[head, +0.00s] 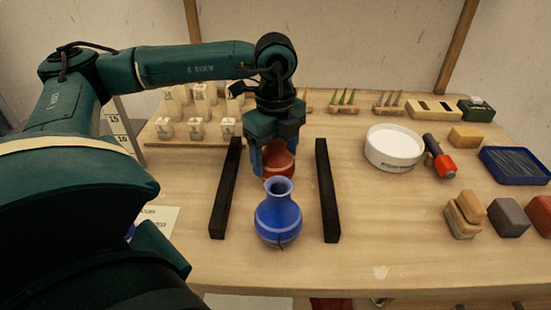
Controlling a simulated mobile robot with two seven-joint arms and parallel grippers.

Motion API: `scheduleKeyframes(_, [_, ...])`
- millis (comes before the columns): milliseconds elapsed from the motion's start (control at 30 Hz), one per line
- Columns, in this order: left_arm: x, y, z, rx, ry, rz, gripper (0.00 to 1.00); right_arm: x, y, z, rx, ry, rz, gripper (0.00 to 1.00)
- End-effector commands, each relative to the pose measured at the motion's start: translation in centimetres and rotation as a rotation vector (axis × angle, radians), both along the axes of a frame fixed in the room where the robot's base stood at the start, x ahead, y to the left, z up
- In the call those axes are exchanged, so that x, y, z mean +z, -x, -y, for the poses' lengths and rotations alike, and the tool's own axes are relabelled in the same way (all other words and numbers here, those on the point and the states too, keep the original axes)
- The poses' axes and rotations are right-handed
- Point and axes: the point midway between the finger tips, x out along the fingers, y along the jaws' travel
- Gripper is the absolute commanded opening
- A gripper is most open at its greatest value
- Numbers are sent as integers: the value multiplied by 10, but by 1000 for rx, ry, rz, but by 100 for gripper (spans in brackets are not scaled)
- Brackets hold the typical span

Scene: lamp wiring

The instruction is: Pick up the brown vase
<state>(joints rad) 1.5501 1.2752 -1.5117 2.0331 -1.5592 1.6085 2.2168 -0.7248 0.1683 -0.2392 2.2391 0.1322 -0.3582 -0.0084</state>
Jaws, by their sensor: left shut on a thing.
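The brown vase (280,163) is reddish brown and stands behind the blue vase, between two dark bars. My left gripper (276,155) comes down over it from above and is shut on it; its fingers hide much of the vase's upper part. The blue vase (278,216) stands upright in front and covers the lower edge of the brown one. I cannot tell whether the brown vase touches the table. My right gripper is not in view.
Dark bars stand on the left (226,188) and right (327,190) of the vases. A white round tub (394,148), a red-tipped tool (440,157), a blue tray (515,165) and several blocks are at the right. Pale labelled blocks (197,128) stand behind my left arm. The front table is clear.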

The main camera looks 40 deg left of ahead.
Motion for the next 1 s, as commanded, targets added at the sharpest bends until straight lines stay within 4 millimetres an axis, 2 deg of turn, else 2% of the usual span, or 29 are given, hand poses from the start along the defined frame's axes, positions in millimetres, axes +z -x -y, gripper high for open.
scheduleKeyframes(33, [0, 0, 0, 0, 0, 0, 46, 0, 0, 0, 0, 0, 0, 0])
scheduleKeyframes(167, [0, 0, 0, 0, 0, 0, 35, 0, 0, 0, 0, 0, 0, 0])
scheduleKeyframes(467, [6, -1, 0, 0, 0, 2, 35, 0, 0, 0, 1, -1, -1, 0])
scheduleKeyframes(567, [20, -1, 0, 0, 1, 5, 35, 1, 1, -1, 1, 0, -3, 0])
scheduleKeyframes(800, [68, -1, 1, -1, 1, 6, 35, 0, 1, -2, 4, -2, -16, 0])
scheduleKeyframes(1000, [95, -1, 1, 0, 1, 3, 35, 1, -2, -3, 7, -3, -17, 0])
